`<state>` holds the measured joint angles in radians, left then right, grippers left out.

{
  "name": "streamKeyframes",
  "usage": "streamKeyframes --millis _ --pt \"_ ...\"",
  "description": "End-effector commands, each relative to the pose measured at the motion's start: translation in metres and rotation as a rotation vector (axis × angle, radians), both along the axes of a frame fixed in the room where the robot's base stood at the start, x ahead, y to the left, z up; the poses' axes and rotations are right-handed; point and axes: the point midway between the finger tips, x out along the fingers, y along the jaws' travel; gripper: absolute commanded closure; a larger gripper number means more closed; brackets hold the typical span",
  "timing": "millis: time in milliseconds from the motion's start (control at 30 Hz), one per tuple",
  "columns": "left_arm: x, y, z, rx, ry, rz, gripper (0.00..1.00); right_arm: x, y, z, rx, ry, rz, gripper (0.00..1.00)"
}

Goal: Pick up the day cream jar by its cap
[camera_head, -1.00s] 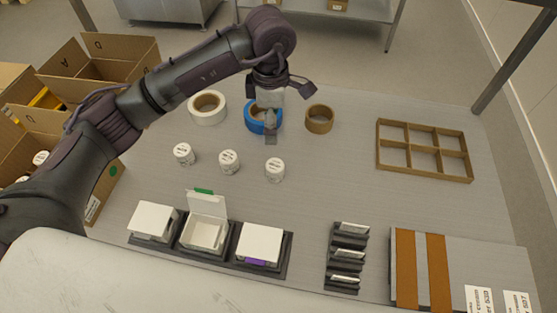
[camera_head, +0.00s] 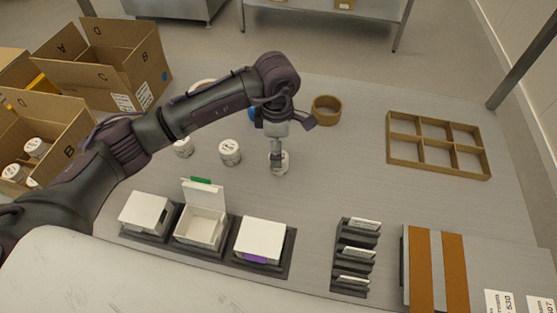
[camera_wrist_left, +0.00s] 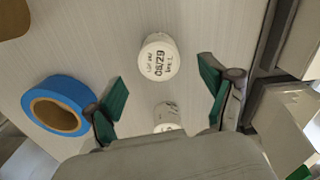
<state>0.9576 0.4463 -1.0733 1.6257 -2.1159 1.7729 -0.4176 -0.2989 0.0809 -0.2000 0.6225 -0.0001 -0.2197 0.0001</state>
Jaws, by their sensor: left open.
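Three small white jars with printed white caps stand on the table: a left one (camera_head: 183,147), a middle one (camera_head: 230,152) and a right one (camera_head: 281,167). I cannot tell by its label which is the day cream. My left gripper (camera_head: 277,158) is at the right jar and partly covers it in the head view. In the left wrist view, the open green fingers (camera_wrist_left: 163,92) have nothing between them held. The right jar's cap (camera_wrist_left: 158,57), printed 05/29, lies just beyond the fingertips, and the middle jar (camera_wrist_left: 168,115) shows lower, partly hidden by my gripper body. My right gripper is not in view.
A blue tape roll (camera_wrist_left: 58,112) and a tan roll (camera_head: 327,110) lie behind the jars. A divided tray (camera_head: 438,145) is at right, cartons (camera_head: 105,62) at left.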

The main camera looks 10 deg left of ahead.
Motion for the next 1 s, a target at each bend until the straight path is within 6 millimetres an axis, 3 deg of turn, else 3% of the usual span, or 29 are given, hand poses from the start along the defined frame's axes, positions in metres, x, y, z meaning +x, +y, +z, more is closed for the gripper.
streamKeyframes --millis 267,533,833,1000 --pt "-0.001 -0.001 -0.022 0.000 0.001 -0.001 0.17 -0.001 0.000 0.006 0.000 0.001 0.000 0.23" --pt "0.000 -0.004 -0.060 0.000 0.002 0.001 0.17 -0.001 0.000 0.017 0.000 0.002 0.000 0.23" --pt "0.001 -0.003 -0.068 -0.001 -0.001 -0.001 0.17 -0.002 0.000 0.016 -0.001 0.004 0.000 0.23" --pt "0.001 -0.003 -0.067 0.000 -0.001 -0.001 0.44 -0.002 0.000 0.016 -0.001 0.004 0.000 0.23"
